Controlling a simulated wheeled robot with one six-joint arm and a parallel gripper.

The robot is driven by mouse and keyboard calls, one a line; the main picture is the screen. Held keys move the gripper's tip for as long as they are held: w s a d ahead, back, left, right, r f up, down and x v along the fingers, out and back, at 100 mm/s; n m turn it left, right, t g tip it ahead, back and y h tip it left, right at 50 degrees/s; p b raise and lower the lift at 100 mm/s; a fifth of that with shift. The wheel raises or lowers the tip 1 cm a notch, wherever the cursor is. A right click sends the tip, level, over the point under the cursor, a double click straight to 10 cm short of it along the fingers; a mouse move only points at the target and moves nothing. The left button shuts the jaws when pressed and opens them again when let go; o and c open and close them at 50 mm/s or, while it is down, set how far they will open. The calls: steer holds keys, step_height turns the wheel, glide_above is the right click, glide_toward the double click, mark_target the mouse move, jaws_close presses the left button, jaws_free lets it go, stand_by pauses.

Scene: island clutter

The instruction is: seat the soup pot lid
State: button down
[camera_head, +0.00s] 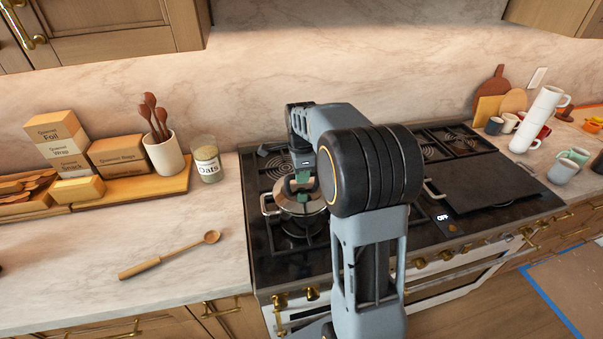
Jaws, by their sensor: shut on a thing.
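The soup pot (289,223) stands on the front left burner of the stove, its side handle (266,205) out to the left. The metal lid (298,203) is at the pot's top under my gripper. My gripper (302,183), with green fingertips, points down and is shut on the lid, at its middle. My arm hides the right side of the pot and lid. Whether the lid rests flush on the rim or sits slightly above it, I cannot tell.
The stove (265,242) has a dark flat griddle (485,180) on its right. A wooden spoon (170,255) lies on the left counter. An oats jar (207,160) and utensil crock (164,154) stand behind it. Mugs (563,170) are at the right.

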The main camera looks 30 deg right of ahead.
steer(key=shift+f+b, duration=0.4)
steer(key=shift+f, duration=0.2)
steer(key=c, duration=1)
jaws_free()
steer(key=shift+r, duration=0.1)
step_height(320, 180, up, 14)
step_height(320, 180, down, 6)
steer(key=s+r+n+t, duration=0.1)
steer(key=n, duration=0.8)
steer(key=s+a+f+n+t, duration=0.1)
steer(key=s+a+n, duration=0.2)
steer(key=s, duration=0.3)
steer(key=s+a+f+n+t, duration=0.1)
steer(key=s+a+f+n, duration=0.1)
steer(key=s, duration=0.4)
steer(key=s+a+f+n+t+b, duration=0.1)
steer(key=s+a+f+n, duration=0.1)
steer(key=s+a+n, duration=0.2)
steer(key=shift+s+a+n+t, duration=0.2)
steer(key=shift+s+n, duration=0.3)
steer(key=shift+n, duration=0.15)
steer(key=shift+s+a+n+t, duration=0.15)
steer(key=shift+s+n+t, duration=0.05)
steer(key=shift+s+n, duration=0.4)
